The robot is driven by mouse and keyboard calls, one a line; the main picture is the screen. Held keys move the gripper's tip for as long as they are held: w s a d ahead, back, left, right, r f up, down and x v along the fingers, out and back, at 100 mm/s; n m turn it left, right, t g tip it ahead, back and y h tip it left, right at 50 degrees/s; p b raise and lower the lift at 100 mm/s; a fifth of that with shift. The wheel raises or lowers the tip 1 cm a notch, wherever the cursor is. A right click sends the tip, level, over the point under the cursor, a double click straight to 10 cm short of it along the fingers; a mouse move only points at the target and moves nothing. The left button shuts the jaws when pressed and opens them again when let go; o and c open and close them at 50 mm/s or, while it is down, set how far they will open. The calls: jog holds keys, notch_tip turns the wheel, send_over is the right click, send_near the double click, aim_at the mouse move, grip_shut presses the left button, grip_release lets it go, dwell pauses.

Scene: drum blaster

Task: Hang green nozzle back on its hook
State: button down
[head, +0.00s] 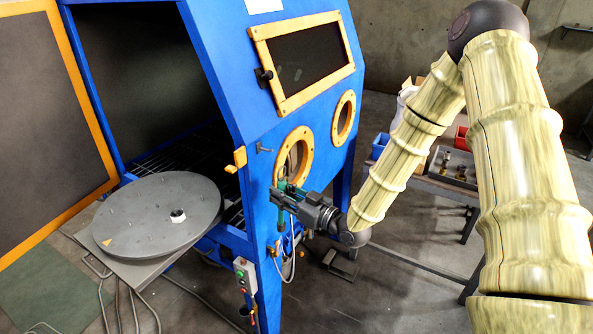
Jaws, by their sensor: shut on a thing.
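The green nozzle (281,215) is at the front edge of the blue blasting cabinet, below a round yellow-rimmed port. My gripper (291,198) is shut on the nozzle and reaches it from the right. The nozzle looks roughly upright, and the gripper's fingers hide part of it. A small metal peg (263,149) that may be the hook sticks out of the cabinet's front above the nozzle. The nozzle is apart from this peg. A pale hose (292,240) hangs below the nozzle.
The blue cabinet (222,75) stands open at the left, with a round turntable (160,212) on its pulled-out support. A yellow latch (238,158) and a control box (245,275) project from the cabinet. A workbench (428,184) with bins stands behind my arm.

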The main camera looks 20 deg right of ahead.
jog(key=h, duration=0.1)
send_near(262, 170)
notch_tip(262, 170, up, 2)
jog(key=s+d, duration=0.1)
jog(key=d, duration=0.1)
jog(key=shift+m, duration=0.4)
jog(key=shift+s+a+f+x, duration=0.1)
jog(key=shift+a+x, duration=0.05)
jog(key=shift+x, duration=1.05)
jog(key=shift+s+a+f+x, duration=0.1)
jog(key=shift+a+x, duration=0.1)
jog(key=shift+x, duration=1)
jog(key=shift+s+a+f+x, duration=0.1)
jog(key=shift+a+f+x, duration=0.05)
jog(key=shift+x, duration=1.05)
jog(key=shift+w+a+f+b, duration=0.4)
jog(key=shift+w+f+b, duration=0.1)
jog(key=shift+f+b, duration=0.05)
jog(key=c, duration=1.2)
grip_release()
jog(key=shift+o, duration=0.2)
